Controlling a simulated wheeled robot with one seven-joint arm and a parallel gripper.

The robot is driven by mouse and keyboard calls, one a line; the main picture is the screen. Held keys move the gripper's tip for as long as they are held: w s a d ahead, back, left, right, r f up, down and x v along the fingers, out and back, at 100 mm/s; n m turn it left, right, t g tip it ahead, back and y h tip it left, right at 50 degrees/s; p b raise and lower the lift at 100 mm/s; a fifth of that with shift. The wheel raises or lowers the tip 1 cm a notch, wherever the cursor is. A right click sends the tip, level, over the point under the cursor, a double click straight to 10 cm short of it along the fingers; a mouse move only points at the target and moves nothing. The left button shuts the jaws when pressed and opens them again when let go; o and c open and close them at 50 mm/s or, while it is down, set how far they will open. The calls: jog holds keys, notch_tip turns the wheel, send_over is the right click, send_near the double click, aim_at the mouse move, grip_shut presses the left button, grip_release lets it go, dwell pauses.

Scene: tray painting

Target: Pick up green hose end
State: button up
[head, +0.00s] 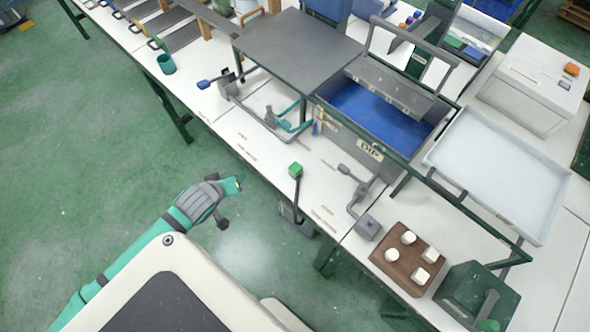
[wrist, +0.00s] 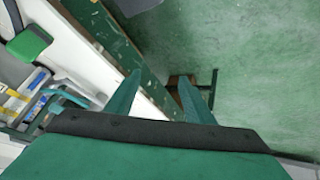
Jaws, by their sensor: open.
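The green hose end (head: 296,170) is a small green block on top of a dark stem at the front edge of the white table. In the wrist view the green hose end (wrist: 30,42) shows at the upper left, outside the jaws. My gripper (head: 238,184) is over the green floor, left of the hose end and apart from it. In the wrist view my gripper (wrist: 160,88) has its two green fingers spread with nothing between them.
A blue-ended grey fitting (head: 204,84) and a teal cup (head: 166,64) stand along the table. A blue-lined dip tank (head: 375,110) is behind the hose end. A brown block with white knobs (head: 390,256) is at right. The floor around my gripper is clear.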

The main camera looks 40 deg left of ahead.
aim_at(295, 167)
jog(key=w+d+r+n+g, duration=0.1)
jog(key=w+r, duration=0.1)
jog(key=w, duration=0.1)
jog(key=w+d+r+n+g+h, duration=0.1)
jog(key=w, duration=0.3)
jog(key=w+d+r+n+g+h, duration=0.1)
jog(key=w+r+n, duration=0.1)
jog(key=w, duration=0.1)
jog(key=shift+w+d+r, duration=0.3)
jog(key=shift+d, duration=0.1)
jog(key=w+d+r+g, duration=0.1)
jog(key=d+r, duration=0.1)
jog(key=d, duration=0.1)
jog(key=w+d+r+n+g+h, duration=0.1)
jog(key=w+d+r, duration=0.1)
jog(key=d+r, duration=0.1)
jog(key=w+d+r+n+g+h, duration=0.1)
jog(key=d+r, duration=0.1)
jog(key=d, duration=0.1)
jog(key=shift+w+d+r, duration=0.35)
jog(key=shift+d, duration=0.3)
notch_tip(295, 167, down, 6)
jog(key=shift+r, duration=0.1)
notch_tip(295, 167, down, 4)
jog(key=shift+f, duration=0.25)
jog(key=shift+d, duration=0.1)
jog(key=shift+s, duration=0.1)
jog(key=c, duration=1)
